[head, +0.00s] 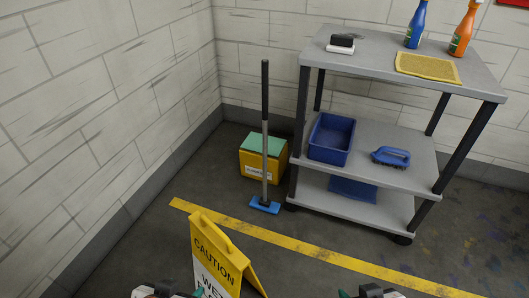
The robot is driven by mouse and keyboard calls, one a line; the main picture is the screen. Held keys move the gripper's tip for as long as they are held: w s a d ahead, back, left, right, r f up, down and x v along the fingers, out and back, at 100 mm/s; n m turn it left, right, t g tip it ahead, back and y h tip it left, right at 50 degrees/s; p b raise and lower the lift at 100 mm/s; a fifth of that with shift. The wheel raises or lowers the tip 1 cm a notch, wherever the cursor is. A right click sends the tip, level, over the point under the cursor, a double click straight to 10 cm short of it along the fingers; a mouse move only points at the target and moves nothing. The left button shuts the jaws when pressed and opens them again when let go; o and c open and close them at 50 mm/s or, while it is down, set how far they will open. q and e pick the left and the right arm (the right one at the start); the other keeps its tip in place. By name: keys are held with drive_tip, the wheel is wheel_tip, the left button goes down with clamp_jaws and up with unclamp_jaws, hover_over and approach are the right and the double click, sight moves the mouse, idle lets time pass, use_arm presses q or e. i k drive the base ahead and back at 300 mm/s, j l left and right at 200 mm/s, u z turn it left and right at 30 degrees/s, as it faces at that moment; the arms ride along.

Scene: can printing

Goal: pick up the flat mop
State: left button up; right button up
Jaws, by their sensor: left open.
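The flat mop (265,150) stands upright on the floor in the head view, left of the shelf cart. It has a black upper handle, a grey lower pole and a flat blue head (264,205) resting on the floor. My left gripper (168,292) shows only in part at the bottom edge, left of centre; it is open and well apart from the mop. My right gripper (370,292) shows only in part at the bottom edge, right of centre, also away from the mop. Its fingers are too cut off to tell their state.
A yellow caution sign (215,252) stands in front of the mop. A grey shelf cart (375,185) with cleaning items stands right of it. A yellow box with a green top (260,146) is behind the mop. A yellow line (330,256) crosses the floor.

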sight(263, 203)
drive_tip(key=i+l+z, duration=0.3)
drive_tip(key=i+z, duration=0.15)
drive_tip(key=i+l+z, duration=0.2)
drive_tip(key=i+z, duration=0.25)
